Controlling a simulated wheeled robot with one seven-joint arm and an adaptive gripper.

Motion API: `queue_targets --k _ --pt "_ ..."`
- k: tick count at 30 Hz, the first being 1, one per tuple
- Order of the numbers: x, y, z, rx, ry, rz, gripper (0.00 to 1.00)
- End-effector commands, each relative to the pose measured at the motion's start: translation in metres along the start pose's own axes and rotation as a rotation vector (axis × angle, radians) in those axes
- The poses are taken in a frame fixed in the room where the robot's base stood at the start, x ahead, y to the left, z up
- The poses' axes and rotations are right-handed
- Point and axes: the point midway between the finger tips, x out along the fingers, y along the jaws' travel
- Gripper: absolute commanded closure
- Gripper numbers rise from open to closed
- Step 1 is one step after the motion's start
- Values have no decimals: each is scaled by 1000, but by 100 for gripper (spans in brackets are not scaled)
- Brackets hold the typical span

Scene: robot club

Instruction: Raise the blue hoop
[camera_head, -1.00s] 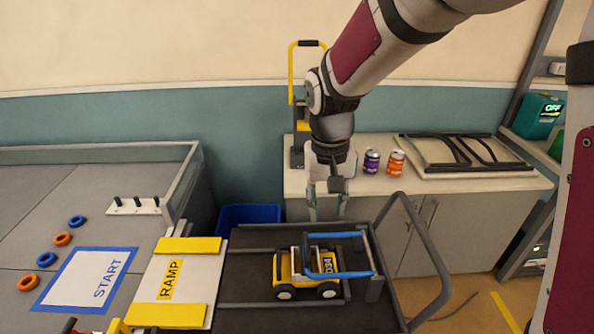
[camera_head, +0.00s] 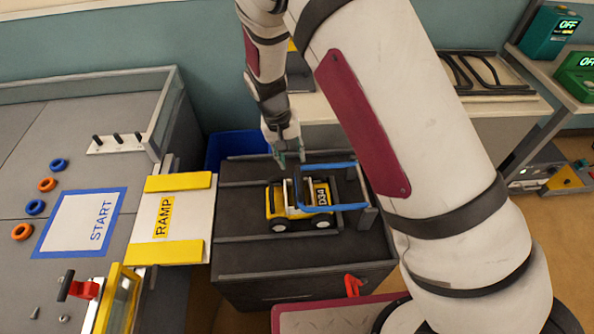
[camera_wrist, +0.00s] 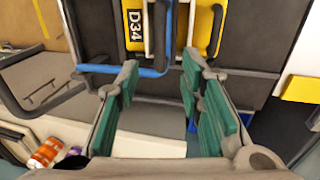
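The blue hoop (camera_head: 333,208) is a U-shaped bar lying low around a yellow toy truck (camera_head: 285,205) marked D34, on a dark cart deck (camera_head: 240,230). My gripper (camera_head: 290,160) is open and empty, just beyond the hoop's far left corner. In the wrist view, the hoop's blue bar (camera_wrist: 150,72) runs across the space by my green-padded fingertips (camera_wrist: 160,66). I cannot tell whether they touch it. My arm hides the cart's right side in the head view.
A white ramp (camera_head: 185,220) with yellow strips joins the cart to a grey walled field (camera_head: 60,120). Blue and orange rings lie there. A blue bin (camera_head: 225,148) stands behind the cart. A bench with a rack and cans (camera_wrist: 48,150) is close behind my gripper.

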Motion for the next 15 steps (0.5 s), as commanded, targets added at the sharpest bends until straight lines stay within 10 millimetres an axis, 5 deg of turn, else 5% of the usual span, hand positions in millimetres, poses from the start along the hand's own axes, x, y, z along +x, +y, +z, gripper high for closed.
queue_targets --k 6,15 --pt "43 1 1 0 -4 2 65" --pt "76 0 0 0 -1 0 65"
